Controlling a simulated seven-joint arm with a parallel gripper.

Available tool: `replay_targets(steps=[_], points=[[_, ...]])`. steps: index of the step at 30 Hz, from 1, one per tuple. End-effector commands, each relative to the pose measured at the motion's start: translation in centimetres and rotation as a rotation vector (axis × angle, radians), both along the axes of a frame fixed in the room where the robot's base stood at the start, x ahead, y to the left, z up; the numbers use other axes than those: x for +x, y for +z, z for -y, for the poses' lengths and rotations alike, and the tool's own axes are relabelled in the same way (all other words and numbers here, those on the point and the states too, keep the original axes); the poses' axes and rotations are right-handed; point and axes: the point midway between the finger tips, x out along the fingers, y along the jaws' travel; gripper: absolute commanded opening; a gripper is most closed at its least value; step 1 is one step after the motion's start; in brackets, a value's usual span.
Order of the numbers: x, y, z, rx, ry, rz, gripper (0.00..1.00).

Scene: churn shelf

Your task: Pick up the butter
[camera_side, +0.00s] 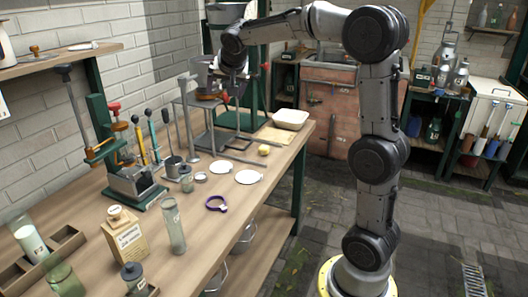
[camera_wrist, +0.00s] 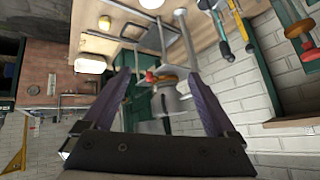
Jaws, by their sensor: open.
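A small pale yellow lump (camera_side: 263,149), which looks like the butter, sits on the wooden workbench near its right edge. It also shows in the wrist view (camera_wrist: 104,22), at the upper left, outside the span of my fingers. My gripper (camera_side: 236,76) is up over the back of the bench, above and to the left of the lump in the side view. In the wrist view my gripper (camera_wrist: 158,74) is open, its two purple fingers spread apart. Nothing is held; a metal vessel (camera_wrist: 166,103) shows beyond the fingers.
A white tub (camera_side: 290,119) and a thin board (camera_side: 272,135) lie behind the lump. White discs (camera_side: 248,177) and a purple ring (camera_side: 216,203) lie in front. A metal stand (camera_side: 205,125) and upright tools crowd the left. The bench around the lump is fairly clear.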

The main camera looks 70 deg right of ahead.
Motion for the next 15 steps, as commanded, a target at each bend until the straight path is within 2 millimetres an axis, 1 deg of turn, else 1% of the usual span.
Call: replay_targets(steps=[1, 2, 3, 5, 6, 7, 8, 9, 11, 12, 15], points=[[1.3, -1.4, 2.3, 0.002, -0.043, -0.012, 0.92], [1.9, -2.2, 3.6, 0.002, -0.067, -0.017, 0.92], [2.6, -3.3, 5.4, 0.002, -0.099, -0.023, 0.92], [3.5, -5.2, 8.0, 0.002, -0.141, -0.038, 0.92], [4.0, -6.6, 9.8, 0.002, -0.167, -0.050, 0.92], [4.2, -7.7, 11.1, 0.002, -0.186, -0.061, 0.92], [4.4, -8.9, 12.4, 0.002, -0.203, -0.073, 0.92], [4.5, -10.5, 14.0, 0.004, -0.224, -0.090, 0.92], [4.3, -13.0, 16.2, 0.006, -0.249, -0.122, 0.92], [4.0, -14.6, 17.5, 0.012, -0.266, -0.144, 0.92], [3.0, -18.4, 19.9, 0.034, -0.302, -0.192, 0.92]])
